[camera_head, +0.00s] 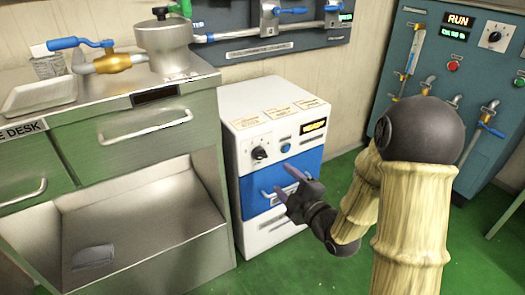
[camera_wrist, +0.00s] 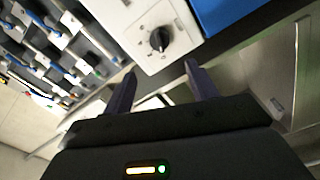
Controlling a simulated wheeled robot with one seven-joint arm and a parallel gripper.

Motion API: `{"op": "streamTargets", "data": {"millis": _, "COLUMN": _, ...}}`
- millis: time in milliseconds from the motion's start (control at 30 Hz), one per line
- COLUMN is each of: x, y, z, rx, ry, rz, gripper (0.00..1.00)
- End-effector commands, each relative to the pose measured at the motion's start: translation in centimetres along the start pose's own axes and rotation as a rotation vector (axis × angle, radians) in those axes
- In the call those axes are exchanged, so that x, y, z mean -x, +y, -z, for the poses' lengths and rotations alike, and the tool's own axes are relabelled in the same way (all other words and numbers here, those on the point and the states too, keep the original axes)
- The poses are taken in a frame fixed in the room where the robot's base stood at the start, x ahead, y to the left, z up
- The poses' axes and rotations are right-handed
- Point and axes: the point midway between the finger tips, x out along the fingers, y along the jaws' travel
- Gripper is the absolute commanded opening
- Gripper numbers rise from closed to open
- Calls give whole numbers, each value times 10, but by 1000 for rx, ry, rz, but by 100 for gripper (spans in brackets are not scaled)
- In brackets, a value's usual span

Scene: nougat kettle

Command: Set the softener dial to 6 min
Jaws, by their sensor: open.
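The softener looks to be the white cabinet (camera_head: 235,150) with a blue front panel, standing on the green floor right of the desk; I cannot read its labels. A black dial (camera_head: 260,153) sits on its upper front, left of a blue button. The dial also shows in the wrist view (camera_wrist: 159,40) on a white plate with small marks too blurred to read. My gripper (camera_head: 287,191) is in front of the blue panel, lower and to the right of the dial. In the wrist view my gripper (camera_wrist: 158,85) has its two fingers apart, empty, with the dial beyond their tips.
The metal desk (camera_head: 140,125) stands directly left. A teal control cabinet (camera_head: 465,75) with a RUN display stands at the right. Green floor (camera_head: 300,255) is clear in front.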

Motion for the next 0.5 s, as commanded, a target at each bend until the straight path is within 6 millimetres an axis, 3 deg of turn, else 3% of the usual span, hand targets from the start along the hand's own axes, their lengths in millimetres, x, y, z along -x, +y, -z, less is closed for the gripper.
{"op": "streamTargets", "data": {"millis": 100, "x": -6, "y": 0, "z": 1, "rx": 2, "ry": -2, "rz": 0, "gripper": 58}}
{"op": "streamTargets", "data": {"millis": 500, "x": -79, "y": -3, "z": -1, "rx": 3, "ry": -1, "rz": -3, "gripper": 58}}
